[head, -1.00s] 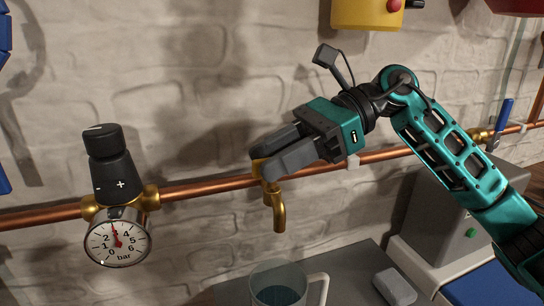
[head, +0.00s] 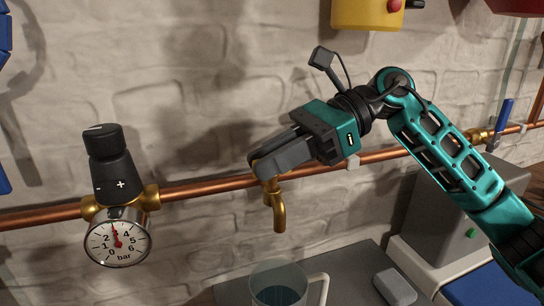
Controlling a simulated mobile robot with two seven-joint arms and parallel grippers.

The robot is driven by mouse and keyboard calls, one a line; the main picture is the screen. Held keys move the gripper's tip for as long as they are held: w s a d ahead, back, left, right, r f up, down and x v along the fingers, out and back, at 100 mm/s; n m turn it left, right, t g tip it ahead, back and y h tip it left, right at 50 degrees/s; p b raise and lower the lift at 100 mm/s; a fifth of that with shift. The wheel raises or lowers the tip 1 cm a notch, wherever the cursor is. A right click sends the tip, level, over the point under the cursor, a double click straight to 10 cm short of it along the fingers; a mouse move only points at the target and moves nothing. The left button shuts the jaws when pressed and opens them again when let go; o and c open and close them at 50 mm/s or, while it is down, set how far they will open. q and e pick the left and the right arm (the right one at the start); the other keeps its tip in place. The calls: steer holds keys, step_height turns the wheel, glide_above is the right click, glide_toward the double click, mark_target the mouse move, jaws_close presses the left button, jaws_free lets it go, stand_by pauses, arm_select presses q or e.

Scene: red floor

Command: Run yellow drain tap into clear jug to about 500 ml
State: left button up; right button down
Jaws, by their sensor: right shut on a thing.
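The yellow, brass-coloured drain tap (head: 279,212) hangs from a copper pipe on the wall, its spout pointing down. My right gripper (head: 262,170) is shut on the tap's handle, which is mostly hidden between its fingers. The clear jug (head: 263,275) stands below the spout with its pale handle to the right. Dark water shows low in it, and the picture's bottom edge cuts it off. No marks are readable on it. I see no clear stream between spout and jug. My left gripper is not in view.
A pressure gauge (head: 117,242) with a black knob (head: 111,170) sits on the pipe (head: 205,187) at left. A grey block (head: 395,287) lies right of the jug. A grey machine (head: 431,218) stands further right. A yellow box (head: 362,14) hangs above.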

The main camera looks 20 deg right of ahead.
steer(key=shift+n+g+h, duration=0.4)
steer(key=shift+n+g, duration=1.5)
steer(key=shift+g, duration=0.3)
steer(key=c, duration=1.2)
jaws_free()
steer(key=shift+o, duration=0.2)
